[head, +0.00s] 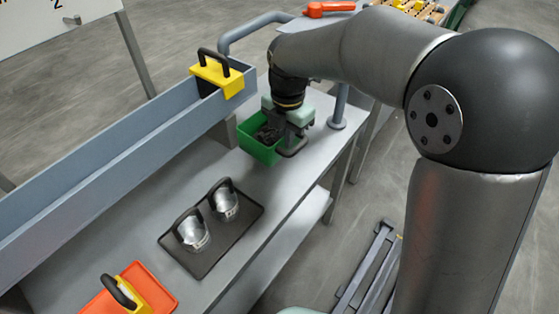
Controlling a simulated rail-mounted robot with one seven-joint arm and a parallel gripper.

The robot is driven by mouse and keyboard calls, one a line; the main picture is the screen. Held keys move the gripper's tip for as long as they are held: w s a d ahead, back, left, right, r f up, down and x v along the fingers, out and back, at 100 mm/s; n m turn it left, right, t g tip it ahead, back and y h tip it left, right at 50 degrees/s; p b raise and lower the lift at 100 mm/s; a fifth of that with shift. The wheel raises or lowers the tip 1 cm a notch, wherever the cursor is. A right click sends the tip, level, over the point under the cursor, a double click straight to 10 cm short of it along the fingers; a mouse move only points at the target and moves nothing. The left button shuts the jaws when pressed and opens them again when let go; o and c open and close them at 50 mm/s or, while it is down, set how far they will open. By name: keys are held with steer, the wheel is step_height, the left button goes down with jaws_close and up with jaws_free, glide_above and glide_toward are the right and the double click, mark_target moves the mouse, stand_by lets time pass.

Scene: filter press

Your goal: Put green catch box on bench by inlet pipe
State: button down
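The green catch box (254,148) is at the far end of the grey bench (200,165), close to the trough and near the foot of the inlet pipe (340,104). Dark material (267,133) lies inside it. My gripper (287,143) points down at the box's right side, with a dark finger part low beside the wall. The gripper hides the right side of the box. I cannot tell whether the fingers are closed on the wall, or whether the box touches the bench.
A long blue-grey trough (120,135) runs along the bench's left side, with a yellow black-handled piece (217,77) across it. A dark tray (205,262) holds two metal scoops (225,203). An orange tray (150,287) with a yellow-and-black tool is at the near end.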

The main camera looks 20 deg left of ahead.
steer(key=shift+n, duration=0.3)
steer(key=f, duration=0.5)
steer(key=shift+s+a+f, duration=0.2)
steer(key=shift+a+f, duration=0.05)
steer(key=shift+f, duration=2.3)
steer(key=shift+f, duration=0.15)
steer(key=c, duration=1.6)
jaws_free()
steer(key=shift+c, duration=0.2)
